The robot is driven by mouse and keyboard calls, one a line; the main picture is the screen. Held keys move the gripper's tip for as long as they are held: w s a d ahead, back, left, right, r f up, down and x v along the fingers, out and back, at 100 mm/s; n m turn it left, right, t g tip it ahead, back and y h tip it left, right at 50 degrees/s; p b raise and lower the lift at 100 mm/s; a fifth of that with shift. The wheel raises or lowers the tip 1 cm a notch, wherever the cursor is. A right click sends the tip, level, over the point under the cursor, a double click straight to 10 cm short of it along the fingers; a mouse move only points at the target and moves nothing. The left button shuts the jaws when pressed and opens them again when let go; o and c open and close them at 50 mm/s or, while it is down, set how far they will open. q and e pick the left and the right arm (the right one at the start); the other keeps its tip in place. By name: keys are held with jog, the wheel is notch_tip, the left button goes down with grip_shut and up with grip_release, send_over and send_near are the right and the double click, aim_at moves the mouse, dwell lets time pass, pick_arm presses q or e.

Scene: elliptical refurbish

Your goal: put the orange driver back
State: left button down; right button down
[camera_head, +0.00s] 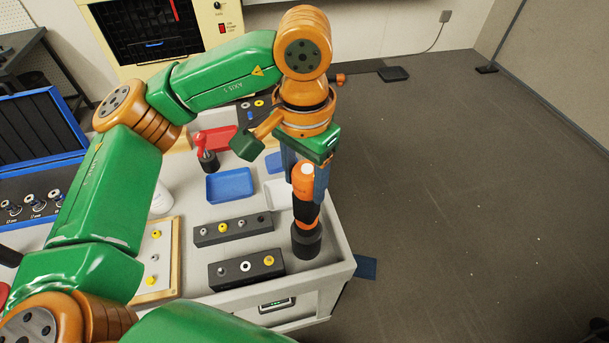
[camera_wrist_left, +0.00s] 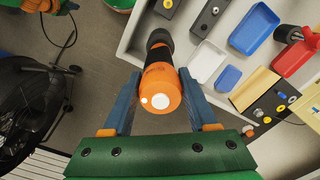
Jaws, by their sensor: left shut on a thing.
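The orange driver (camera_head: 304,183) has an orange body with a white round end and a dark lower part. It stands roughly upright at the right edge of the grey workbench, with a wide black cylinder (camera_head: 306,241) at its lower end. I cannot tell whether that cylinder is part of the driver or a holder. My left gripper (camera_head: 306,188) points down from above, its blue fingers shut around the driver. In the left wrist view the orange driver (camera_wrist_left: 161,88) lies between the two fingers (camera_wrist_left: 160,76). My right gripper is not in view.
Open floor (camera_head: 460,190) lies to the right.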

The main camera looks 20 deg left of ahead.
pick_arm(q)
jog(key=shift+f+b, duration=0.4)
jog(key=shift+f, duration=0.05)
jog(key=shift+c, duration=0.5)
grip_release()
jog(key=shift+r, duration=0.15)
notch_tip(320, 180, up, 7)
jog(key=shift+s+p, duration=0.1)
jog(key=shift+p, duration=0.3)
